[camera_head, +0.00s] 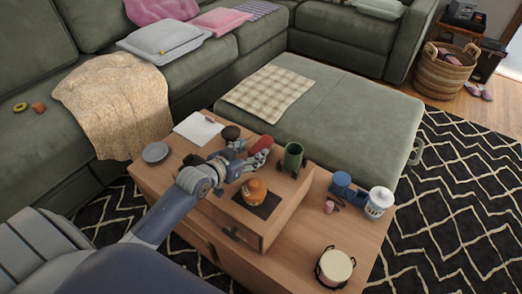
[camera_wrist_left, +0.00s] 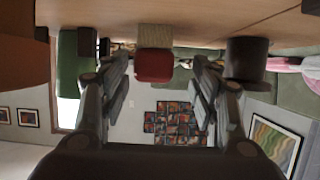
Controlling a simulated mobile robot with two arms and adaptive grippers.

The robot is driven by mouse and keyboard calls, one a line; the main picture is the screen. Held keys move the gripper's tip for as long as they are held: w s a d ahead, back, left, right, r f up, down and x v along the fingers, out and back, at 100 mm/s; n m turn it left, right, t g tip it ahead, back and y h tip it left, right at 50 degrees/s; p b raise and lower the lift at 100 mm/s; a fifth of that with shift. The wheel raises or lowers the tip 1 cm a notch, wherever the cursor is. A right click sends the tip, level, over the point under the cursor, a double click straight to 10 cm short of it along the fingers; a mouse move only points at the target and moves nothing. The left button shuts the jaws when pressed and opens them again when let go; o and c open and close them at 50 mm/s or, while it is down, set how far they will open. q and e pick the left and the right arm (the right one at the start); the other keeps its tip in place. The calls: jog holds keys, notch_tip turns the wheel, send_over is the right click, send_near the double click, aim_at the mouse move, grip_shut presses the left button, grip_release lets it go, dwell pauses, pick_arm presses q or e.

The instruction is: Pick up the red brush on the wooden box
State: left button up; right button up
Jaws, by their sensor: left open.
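The red brush (camera_head: 262,145) lies on the wooden box (camera_head: 274,228), near its back edge, left of the green mug. In the left wrist view, the brush's red end (camera_wrist_left: 155,66) and pale bristles (camera_wrist_left: 154,37) show between the fingers, beyond their tips. My left gripper (camera_head: 243,159) is over the box, close to the brush, with its fingers apart and nothing held between them. In its wrist view the left gripper (camera_wrist_left: 162,82) is open around the line to the brush. The gripper partly hides the brush's near end in the head view. My right gripper is in neither view.
A green mug (camera_head: 293,157) stands right of the brush. A burger-like item (camera_head: 254,191) sits on a dark mat in front. A dark round object (camera_head: 231,132) is behind the gripper. A white-labelled jar (camera_head: 378,203) and a pot (camera_head: 334,267) stand to the right.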

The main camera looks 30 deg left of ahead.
aim_at(261, 147)
pick_arm(q)
jog(key=x, duration=0.2)
jog(key=b+x, duration=0.1)
jog(key=x, duration=0.1)
jog(key=shift+w+d+r, duration=0.1)
jog(key=shift+d+r, duration=0.1)
jog(key=shift+d, duration=0.2)
jog(key=shift+w+f, duration=0.1)
jog(key=shift+w, duration=0.35)
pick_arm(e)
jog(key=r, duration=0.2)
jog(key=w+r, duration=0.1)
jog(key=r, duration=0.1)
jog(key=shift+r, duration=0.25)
pick_arm(q)
jog(key=shift+c, duration=0.3)
jog(key=c, duration=1.1)
